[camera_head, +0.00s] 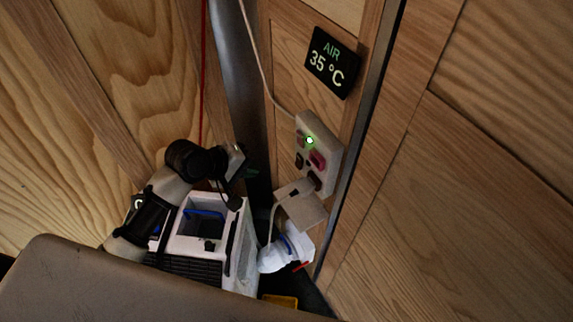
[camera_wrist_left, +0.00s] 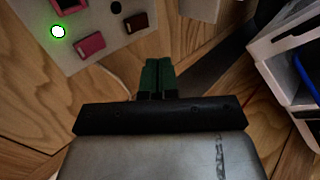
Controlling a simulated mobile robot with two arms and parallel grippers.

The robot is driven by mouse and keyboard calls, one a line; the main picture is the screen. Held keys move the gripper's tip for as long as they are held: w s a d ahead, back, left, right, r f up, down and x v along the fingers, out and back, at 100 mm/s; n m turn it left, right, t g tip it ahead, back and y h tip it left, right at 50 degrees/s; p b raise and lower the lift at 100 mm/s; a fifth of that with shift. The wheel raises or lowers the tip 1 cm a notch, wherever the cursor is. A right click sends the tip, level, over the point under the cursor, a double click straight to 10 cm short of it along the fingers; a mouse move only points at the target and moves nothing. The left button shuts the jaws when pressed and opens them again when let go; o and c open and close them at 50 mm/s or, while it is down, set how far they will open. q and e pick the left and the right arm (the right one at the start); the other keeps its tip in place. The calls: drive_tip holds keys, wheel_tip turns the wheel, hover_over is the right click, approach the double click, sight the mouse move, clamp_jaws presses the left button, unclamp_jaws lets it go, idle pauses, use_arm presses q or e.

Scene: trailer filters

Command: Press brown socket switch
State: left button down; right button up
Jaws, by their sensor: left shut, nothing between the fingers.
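A pale socket panel (camera_head: 328,150) is fixed to the wooden wall right of my left gripper. It also fills the upper left of the left wrist view (camera_wrist_left: 180,10). There, a small brown switch (camera_wrist_left: 136,22) sits near the panel's edge, with a pink switch (camera_wrist_left: 90,44) and a lit green spot (camera_wrist_left: 58,31) to its left. My left gripper (camera_head: 250,173) is shut and empty, left of the panel and apart from it. In the left wrist view its green fingertips (camera_wrist_left: 157,75) are together, below the brown switch. My right gripper is not in view.
A black display reading 35 °C (camera_head: 332,63) is above the panel. A white and black unit (camera_head: 195,238) stands below my left gripper. A dark post (camera_head: 240,80) rises behind.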

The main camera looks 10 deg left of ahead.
sight(299, 162)
use_arm(q)
drive_tip(key=w+r+p+x, duration=0.1)
drive_tip(key=p+x, duration=0.1)
drive_tip(key=x, duration=1.1)
drive_tip(key=shift+w+d+r+p, duration=0.15)
drive_tip(key=shift+d+r+p, duration=0.05)
drive_tip(key=shift+d+p, duration=0.2)
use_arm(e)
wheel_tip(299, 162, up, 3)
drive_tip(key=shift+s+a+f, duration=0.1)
